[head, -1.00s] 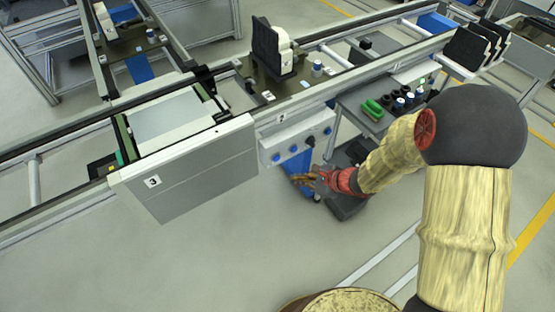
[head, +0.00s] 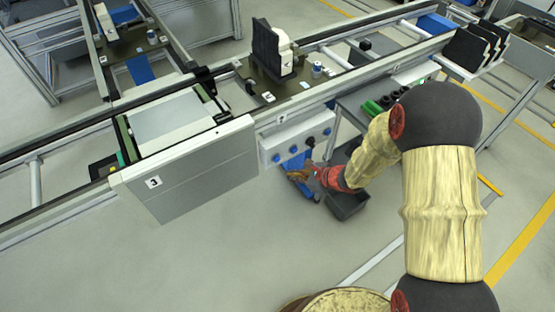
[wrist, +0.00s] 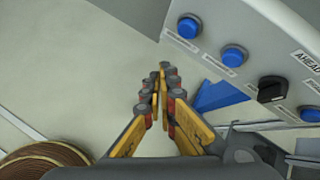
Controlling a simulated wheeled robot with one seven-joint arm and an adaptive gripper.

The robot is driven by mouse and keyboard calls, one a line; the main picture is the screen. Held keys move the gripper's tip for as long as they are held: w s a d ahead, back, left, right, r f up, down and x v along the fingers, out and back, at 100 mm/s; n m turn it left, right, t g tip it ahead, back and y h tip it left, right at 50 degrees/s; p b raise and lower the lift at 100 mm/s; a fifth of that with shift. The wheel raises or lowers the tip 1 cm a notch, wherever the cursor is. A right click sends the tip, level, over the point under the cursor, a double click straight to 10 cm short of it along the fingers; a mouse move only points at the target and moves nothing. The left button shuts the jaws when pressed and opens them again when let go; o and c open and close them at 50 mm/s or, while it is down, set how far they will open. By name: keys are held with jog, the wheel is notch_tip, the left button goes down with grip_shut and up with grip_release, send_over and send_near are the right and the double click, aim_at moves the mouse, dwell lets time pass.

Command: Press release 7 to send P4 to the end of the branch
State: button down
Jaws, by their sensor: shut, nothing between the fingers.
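The control box (head: 264,143) hangs on the near side of the line, with blue buttons along its front. In the wrist view, blue buttons (wrist: 188,27), (wrist: 234,56) and (wrist: 310,113) and a black knob (wrist: 271,89) show at the upper right. Their small labels are too small to read, except "AHEAD". My gripper (head: 290,170) is just below the box's left half. In the wrist view my gripper (wrist: 161,72) is shut and empty, left of and apart from the buttons. A dark pallet (head: 290,91) carries a black and white part; its number is unclear.
A grey panel marked 3 (head: 190,172) stands left of the box. A blue object (head: 302,190) and a dark bin (head: 347,204) are below it. A side table with green and black items (head: 373,108) is to the right. Open floor lies in front.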

aim_at(277, 159)
jog(key=shift+w+a, duration=0.7)
jog(key=shift+w, duration=0.3)
jog(key=shift+w+a, duration=0.65)
jog(key=shift+w, duration=0.3)
jog(key=shift+w+a, duration=0.2)
jog(key=shift+w, duration=0.1)
jog(key=shift+w+a+b, duration=0.3)
jog(key=shift+w+b, duration=0.05)
jog(key=shift+w, duration=0.1)
dwell(1.1)
jog(key=shift+s+d, duration=0.1)
jog(key=shift+s, duration=0.05)
jog(key=shift+s+d+b, duration=0.3)
jog(key=shift+s+d, duration=0.1)
jog(key=shift+s, duration=0.25)
